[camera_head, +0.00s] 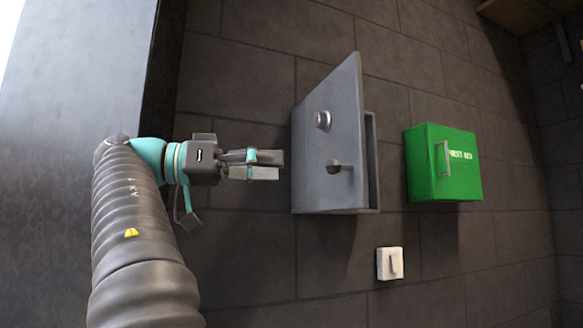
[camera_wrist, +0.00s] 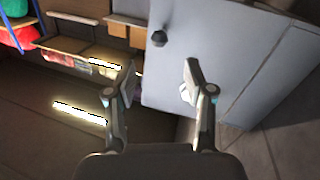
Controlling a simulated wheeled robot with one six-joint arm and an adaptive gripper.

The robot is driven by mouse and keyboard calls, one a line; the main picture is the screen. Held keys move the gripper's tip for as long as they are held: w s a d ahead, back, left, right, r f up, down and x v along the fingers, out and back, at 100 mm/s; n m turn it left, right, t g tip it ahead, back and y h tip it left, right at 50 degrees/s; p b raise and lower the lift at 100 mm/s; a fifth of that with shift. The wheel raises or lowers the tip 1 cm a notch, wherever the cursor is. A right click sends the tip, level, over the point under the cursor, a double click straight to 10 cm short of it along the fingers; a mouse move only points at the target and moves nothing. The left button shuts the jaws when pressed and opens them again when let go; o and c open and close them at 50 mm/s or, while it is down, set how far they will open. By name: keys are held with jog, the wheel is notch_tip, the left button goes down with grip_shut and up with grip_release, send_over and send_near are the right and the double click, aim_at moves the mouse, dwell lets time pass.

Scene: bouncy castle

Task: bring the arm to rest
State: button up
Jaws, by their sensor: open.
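My gripper (camera_head: 282,165) is at the end of my arm, left of a grey wall safe, in the head view. Its two fingers are apart and empty in the wrist view (camera_wrist: 158,82). The safe's grey door (camera_head: 325,145) stands swung out from its box (camera_head: 372,160), with a round knob and a small handle on its face. The fingertips point at the door's left edge; whether they touch it I cannot tell. In the wrist view the door (camera_wrist: 235,50) fills the upper right, with a dark knob (camera_wrist: 159,38) on it.
A green first aid box (camera_head: 428,165) hangs on the dark tiled wall right of the safe. A white wall switch (camera_head: 390,263) sits below. A grey pillar (camera_head: 70,80) stands at the left. Shelves (camera_wrist: 80,50) show in the wrist view's upper left.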

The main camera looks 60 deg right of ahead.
jog(key=shift+w+a, duration=0.35)
dwell(0.5)
